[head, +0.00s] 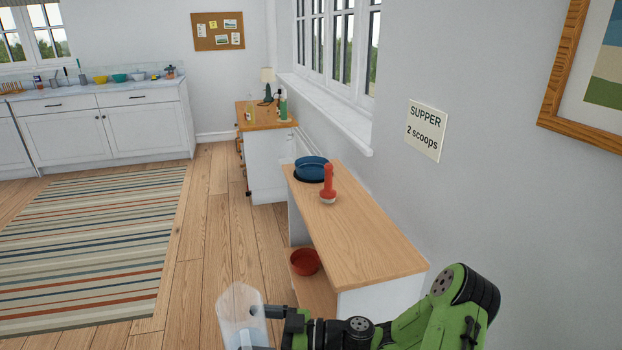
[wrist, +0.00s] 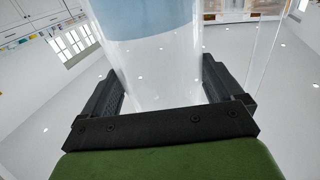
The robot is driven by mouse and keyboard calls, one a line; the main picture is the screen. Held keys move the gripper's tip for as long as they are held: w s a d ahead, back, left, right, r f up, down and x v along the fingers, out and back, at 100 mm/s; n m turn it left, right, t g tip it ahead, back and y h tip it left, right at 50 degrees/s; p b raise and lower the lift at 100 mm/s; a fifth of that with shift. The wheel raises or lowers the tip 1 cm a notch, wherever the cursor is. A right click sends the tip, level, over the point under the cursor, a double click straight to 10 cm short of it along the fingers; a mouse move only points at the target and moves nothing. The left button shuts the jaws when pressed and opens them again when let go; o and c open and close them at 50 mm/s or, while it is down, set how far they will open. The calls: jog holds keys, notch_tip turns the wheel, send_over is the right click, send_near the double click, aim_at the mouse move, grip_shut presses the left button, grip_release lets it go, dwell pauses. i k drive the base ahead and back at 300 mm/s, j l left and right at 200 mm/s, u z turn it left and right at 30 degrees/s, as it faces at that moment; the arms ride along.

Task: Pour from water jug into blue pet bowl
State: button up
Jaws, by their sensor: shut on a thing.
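The water jug (head: 240,312) is a clear, tall vessel at the bottom of the head view. My gripper (head: 268,312) is shut on it, out to the left of the bench. In the wrist view the clear jug (wrist: 150,60) stands between the two black fingers of my gripper (wrist: 163,88), with bluish water showing in it. The jug's lower part is cut off in the head view. The blue pet bowl (head: 312,168) sits at the far end of the wooden bench, apart from the jug. I cannot see inside it.
A red bowl (head: 304,262) is on the lower shelf. A sign on the wall (head: 427,130) reads "SUPPER 2 scoops". A desk (head: 265,115) stands beyond. The near bench top is clear.

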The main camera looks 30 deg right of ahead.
aim_at(309, 167)
jog(key=i+j+z, duration=0.1)
jog(key=i+j, duration=0.15)
jog(key=i, duration=0.25)
jog(key=i+j, duration=0.35)
jog(key=i, duration=0.15)
jog(key=i+l+z, duration=0.1)
jog(key=i, duration=0.3)
jog(key=i+l, duration=0.2)
jog(key=i, duration=0.25)
jog(key=i+l+z, duration=0.15)
jog(key=i, duration=0.3)
